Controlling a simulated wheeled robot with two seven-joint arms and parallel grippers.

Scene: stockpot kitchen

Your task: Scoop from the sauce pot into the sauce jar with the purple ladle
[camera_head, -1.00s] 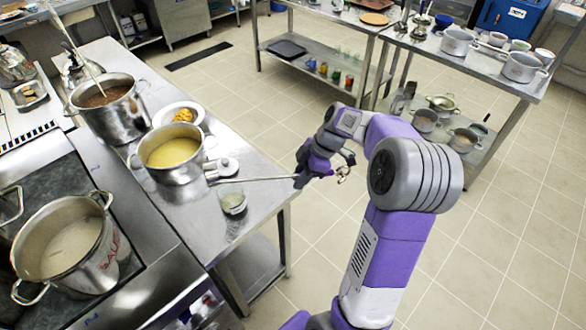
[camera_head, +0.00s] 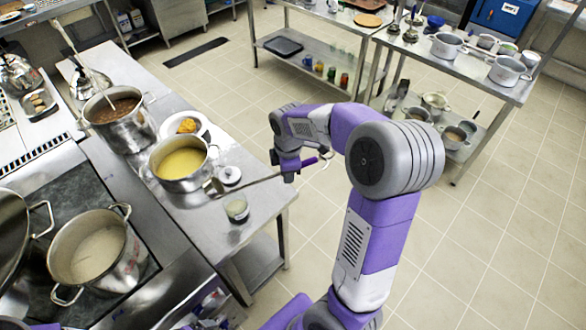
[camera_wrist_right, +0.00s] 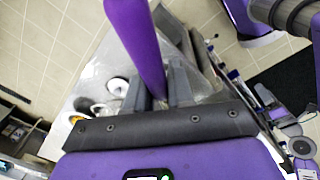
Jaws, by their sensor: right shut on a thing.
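The steel sauce pot (camera_head: 180,181) holds yellow sauce and stands on the steel counter. The small glass sauce jar (camera_head: 237,210) stands open near the counter's edge, to the right of the pot. My right gripper (camera_head: 289,174) is shut on the purple ladle's handle, beyond the counter's right edge. The ladle (camera_head: 213,187) reaches left from it, its bowl just outside the pot and up-left of the jar. The bowl's contents are too small to tell. In the right wrist view, the purple handle (camera_wrist_right: 138,40) runs between my fingers (camera_wrist_right: 158,88). My left gripper is not in view.
A round lid (camera_head: 229,174) lies between pot and jar. A plate of yellow food (camera_head: 203,122) and a pot of brown contents (camera_head: 122,128) stand behind. A large pot (camera_head: 110,262) is on the stove. Floor right of the counter is clear.

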